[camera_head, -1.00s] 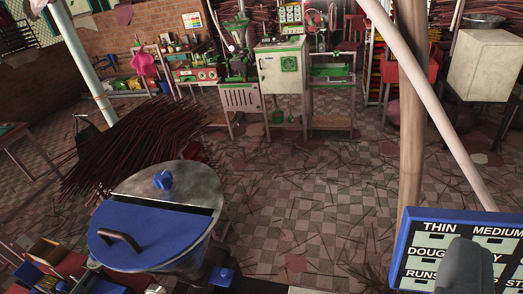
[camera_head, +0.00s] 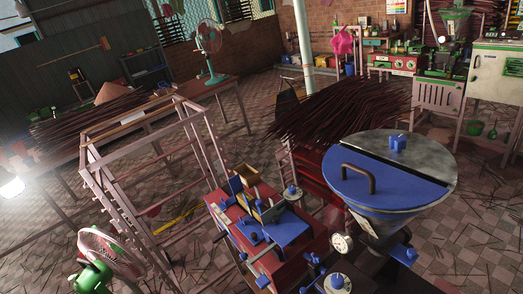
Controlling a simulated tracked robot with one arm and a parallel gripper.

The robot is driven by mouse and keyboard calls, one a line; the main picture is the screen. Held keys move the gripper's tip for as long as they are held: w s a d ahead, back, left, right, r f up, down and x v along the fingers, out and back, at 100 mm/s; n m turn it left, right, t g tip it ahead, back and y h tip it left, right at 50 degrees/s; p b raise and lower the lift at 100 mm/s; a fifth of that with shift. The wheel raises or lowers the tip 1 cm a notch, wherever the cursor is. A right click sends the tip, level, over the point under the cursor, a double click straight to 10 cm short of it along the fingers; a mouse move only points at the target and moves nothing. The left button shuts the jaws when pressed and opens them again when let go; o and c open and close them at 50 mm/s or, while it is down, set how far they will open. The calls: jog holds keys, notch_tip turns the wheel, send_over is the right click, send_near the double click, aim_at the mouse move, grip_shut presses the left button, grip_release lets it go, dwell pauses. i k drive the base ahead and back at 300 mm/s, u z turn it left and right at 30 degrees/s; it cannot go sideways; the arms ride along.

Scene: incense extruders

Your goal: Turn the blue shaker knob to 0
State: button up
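The hopper (camera_head: 375,205) stands at the right centre, a metal cone with a half-blue, half-grey top. A small blue knob (camera_head: 398,143) sits on the grey half of its top. Another blue knob-like part (camera_head: 403,254) sits beside the lower hopper. A red machine bed with blue parts (camera_head: 287,232) lies to its left, with a blue-topped knob (camera_head: 291,191) on it. Another blue-topped round part (camera_head: 337,282) is at the bottom edge. No labels show which knob is the shaker knob, and its setting cannot be read. My gripper is not in view.
A round gauge (camera_head: 342,243) is beside the hopper. A pink metal frame (camera_head: 150,165) stands left of the machine, and a green fan (camera_head: 100,260) is at the bottom left. Dark stick bundles (camera_head: 340,115) lie behind. Tiled floor at the right (camera_head: 470,220) holds scattered sticks.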

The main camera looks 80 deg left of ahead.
aim_at(244, 256)
jog(key=u, duration=3.45)
jog(key=k, duration=1)
jog(key=z, duration=0.95)
jog(key=i, duration=1)
